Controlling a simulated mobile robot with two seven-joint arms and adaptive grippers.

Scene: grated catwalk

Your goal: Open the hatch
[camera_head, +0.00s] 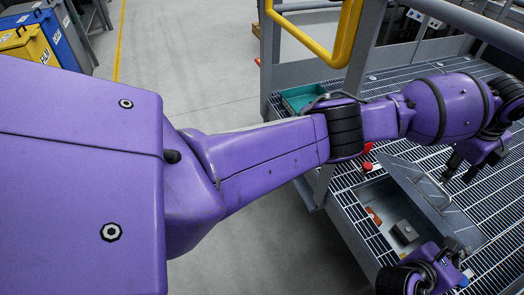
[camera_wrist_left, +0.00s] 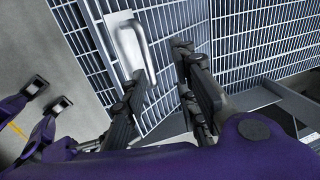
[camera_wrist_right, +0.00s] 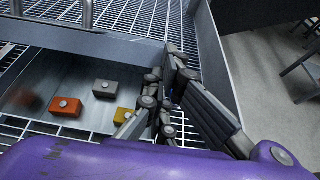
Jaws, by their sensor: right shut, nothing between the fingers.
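The hatch lid (camera_head: 408,182) is a grey grated panel in the catwalk floor, raised and tilted over a recess (camera_head: 378,192). Its bar handle (camera_head: 436,190) is on its upper side. In the head view my left gripper (camera_head: 464,166) hangs beside the lid. My right gripper (camera_wrist_right: 170,68) is shut and empty near the lid's raised edge (camera_wrist_right: 105,45); contact is unclear. Its fingertips are hard to make out in the head view.
A teal bin (camera_head: 297,101) stands on the catwalk by the yellow rail (camera_head: 345,35). Small red objects (camera_head: 367,164) lie near the lid.

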